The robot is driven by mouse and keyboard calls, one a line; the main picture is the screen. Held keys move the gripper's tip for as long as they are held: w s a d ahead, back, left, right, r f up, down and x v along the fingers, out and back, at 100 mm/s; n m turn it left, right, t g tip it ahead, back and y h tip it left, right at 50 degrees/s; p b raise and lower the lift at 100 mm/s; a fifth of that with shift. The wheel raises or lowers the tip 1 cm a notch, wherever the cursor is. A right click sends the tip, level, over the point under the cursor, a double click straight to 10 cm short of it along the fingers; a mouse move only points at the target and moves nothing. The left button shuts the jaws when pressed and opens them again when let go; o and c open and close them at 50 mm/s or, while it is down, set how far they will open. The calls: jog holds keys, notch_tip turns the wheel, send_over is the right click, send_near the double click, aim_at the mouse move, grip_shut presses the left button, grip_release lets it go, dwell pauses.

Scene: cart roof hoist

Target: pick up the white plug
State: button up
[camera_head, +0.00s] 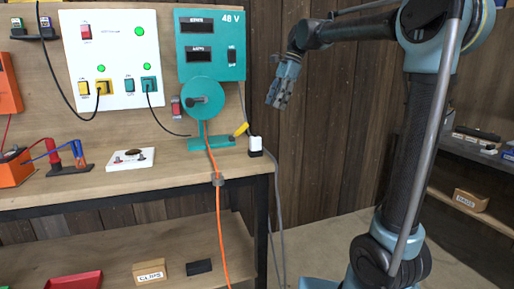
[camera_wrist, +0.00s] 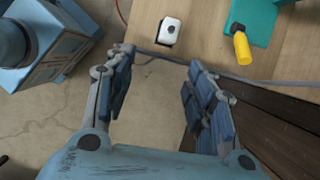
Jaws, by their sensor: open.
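The white plug (camera_head: 256,143) stands near the right end of the wooden bench, with a dark part at its foot. In the wrist view the white plug (camera_wrist: 171,30) shows from above as a rounded white block with a dark spot, near the bench edge. My gripper (camera_head: 275,104) hangs above and to the right of the plug in the head view, apart from it. In the wrist view my gripper (camera_wrist: 161,60) has its fingers spread, with nothing between them; the plug lies beyond the fingertips.
A teal stand (camera_head: 206,146) with a reel and a yellow handle (camera_wrist: 242,48) is beside the plug. A grey cable (camera_wrist: 270,83) runs along the bench edge. An orange cable (camera_head: 220,220) hangs over the bench front. A plank wall is behind. Open floor lies right of the bench.

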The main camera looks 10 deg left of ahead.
aim_at(255, 139)
jog(key=x, duration=0.5)
jog(key=a+x, duration=0.1)
jog(key=x, duration=0.5)
jog(key=a+x, duration=0.1)
jog(key=x, duration=0.5)
jog(key=shift+w+a+r, duration=0.2)
jog(key=shift+w, duration=0.1)
jog(key=shift+c, duration=0.2)
jog(key=shift+m, duration=0.3)
grip_shut()
